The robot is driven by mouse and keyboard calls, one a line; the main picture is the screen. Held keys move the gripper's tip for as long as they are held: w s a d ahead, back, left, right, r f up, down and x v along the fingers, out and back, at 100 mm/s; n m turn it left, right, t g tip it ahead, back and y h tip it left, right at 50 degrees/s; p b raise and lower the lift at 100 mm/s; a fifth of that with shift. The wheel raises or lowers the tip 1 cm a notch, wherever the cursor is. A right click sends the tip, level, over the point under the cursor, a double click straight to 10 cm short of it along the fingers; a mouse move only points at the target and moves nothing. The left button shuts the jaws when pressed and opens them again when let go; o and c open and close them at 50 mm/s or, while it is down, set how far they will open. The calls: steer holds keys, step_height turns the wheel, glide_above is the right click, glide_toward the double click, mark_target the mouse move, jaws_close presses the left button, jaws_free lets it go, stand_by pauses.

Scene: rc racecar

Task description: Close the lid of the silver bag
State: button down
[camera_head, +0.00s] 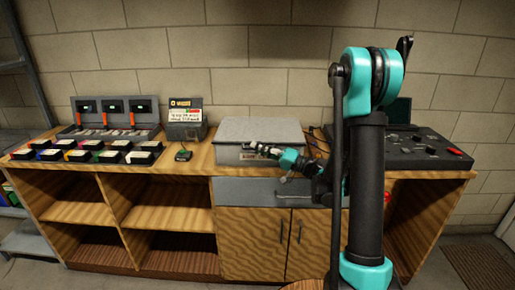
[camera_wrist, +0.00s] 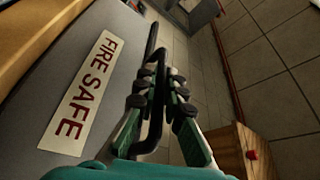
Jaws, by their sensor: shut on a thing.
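The silver bag looks like a grey box-shaped case (camera_head: 262,130) on the counter, with its top face flat and looking shut. In the wrist view its grey face (camera_wrist: 92,52) fills the left side and carries a white FIRE SAFE label (camera_wrist: 84,92). My gripper (camera_head: 256,150) is at the front of the case, reaching in from the right. In the wrist view, my gripper (camera_wrist: 155,88) has its fingers closed around a dark bent bar (camera_wrist: 151,40) that looks like a handle. Whether the bar is fixed to the case is unclear. My fingers hide part of the case's front.
A dark control panel (camera_head: 420,150) stands on the counter at right. A grey drawer front (camera_head: 238,190) lies below the case. The wooden counter (camera_head: 190,165) is partly bare.

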steer(key=shift+s+f, duration=0.25)
steer(key=shift+f, duration=0.05)
steer(key=shift+s, duration=0.1)
steer(key=c, duration=1.9)
jaws_free()
steer(key=shift+d, duration=0.1)
steer(key=shift+d+f, duration=0.1)
steer(key=shift+d, duration=0.25)
steer(key=v, duration=0.6)
steer(key=shift+s+d, duration=0.15)
steer(key=shift+d, duration=0.05)
